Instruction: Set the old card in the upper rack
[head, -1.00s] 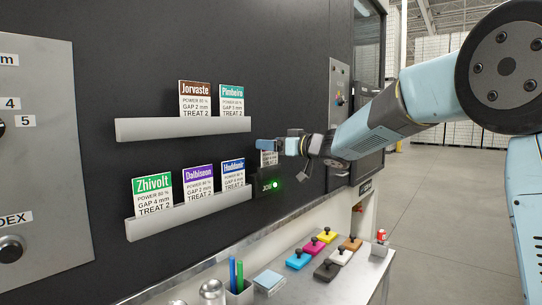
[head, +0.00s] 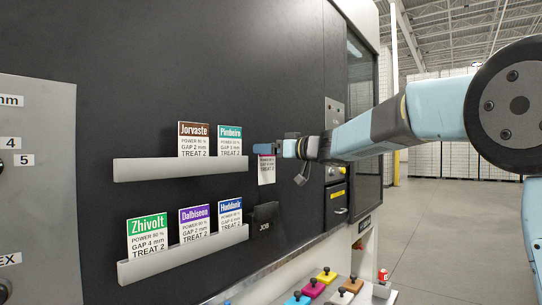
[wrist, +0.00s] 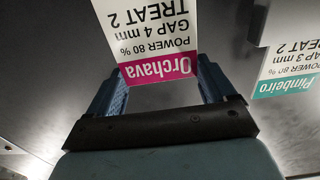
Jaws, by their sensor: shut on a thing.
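My gripper (head: 268,149) is shut on the Orchava card (wrist: 155,45), a white card with a magenta header. The card (head: 267,171) hangs below the fingers in the head view, above the JOB holder (head: 264,217) and clear of it. It is just right of the upper rack (head: 180,169), a pale ledge on the black panel. The Jorvaste card (head: 194,140) and the Pimbeiro card (head: 229,141) stand in the right part of that rack; its left part is bare. The Pimbeiro card also shows in the wrist view (wrist: 290,70).
The lower rack (head: 185,258) holds the Zhivolt (head: 147,237), Dalbiseon (head: 194,223) and blue-headed (head: 230,214) cards. Coloured blocks with black knobs (head: 313,287) stand on the bench below. A control panel (head: 35,190) is at the left.

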